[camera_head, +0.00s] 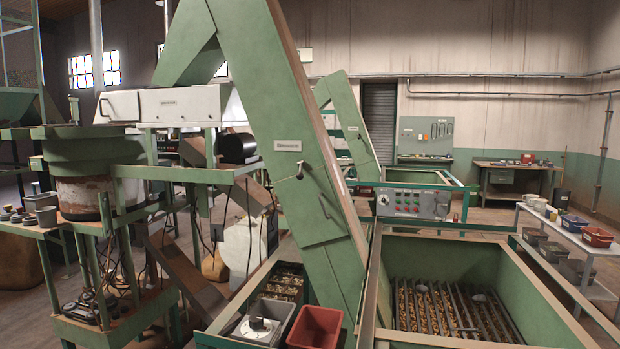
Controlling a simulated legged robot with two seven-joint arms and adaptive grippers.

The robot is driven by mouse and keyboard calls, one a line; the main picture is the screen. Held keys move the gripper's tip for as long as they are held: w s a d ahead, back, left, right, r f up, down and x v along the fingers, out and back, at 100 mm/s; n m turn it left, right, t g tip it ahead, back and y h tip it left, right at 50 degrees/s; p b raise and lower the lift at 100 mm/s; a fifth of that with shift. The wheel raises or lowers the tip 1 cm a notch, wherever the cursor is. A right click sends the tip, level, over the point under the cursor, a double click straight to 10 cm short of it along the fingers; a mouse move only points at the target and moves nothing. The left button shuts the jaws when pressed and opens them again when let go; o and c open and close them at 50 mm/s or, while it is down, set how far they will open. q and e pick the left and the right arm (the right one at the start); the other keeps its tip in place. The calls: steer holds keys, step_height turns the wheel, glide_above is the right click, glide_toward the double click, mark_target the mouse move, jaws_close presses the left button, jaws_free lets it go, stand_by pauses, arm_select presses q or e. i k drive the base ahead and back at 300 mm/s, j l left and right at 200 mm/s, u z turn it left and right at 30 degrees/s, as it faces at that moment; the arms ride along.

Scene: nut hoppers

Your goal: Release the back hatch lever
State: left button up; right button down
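A tall green inclined elevator (262,95) rises through the middle of the view. A hatch panel (318,215) is set in its face, below a white label (288,145). A small dark lever (299,171) sits at the panel's top edge, and a dark knobbed handle (326,168) sits on the elevator's right edge. A second green elevator (347,112) stands farther back, with a small dark fitting (361,138) on its face. I cannot tell which of these is the back hatch lever. Neither of my grippers is in view.
A green hopper (545,285) with nuts under bars stands at front right. A red bin (316,328) and a grey bin (262,322) stand at the elevator's foot. A control panel (412,204) is behind. A white shelf (575,238) with bins is at right. Machinery crowds the left.

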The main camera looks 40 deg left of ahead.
mark_target(300, 176)
steer(key=u, duration=1.5)
steer(key=i+j, duration=0.1)
steer(key=i, duration=0.3)
steer(key=i+j+z, duration=0.1)
steer(key=i, duration=0.3)
steer(key=i+j, duration=0.15)
steer(key=i, duration=0.2)
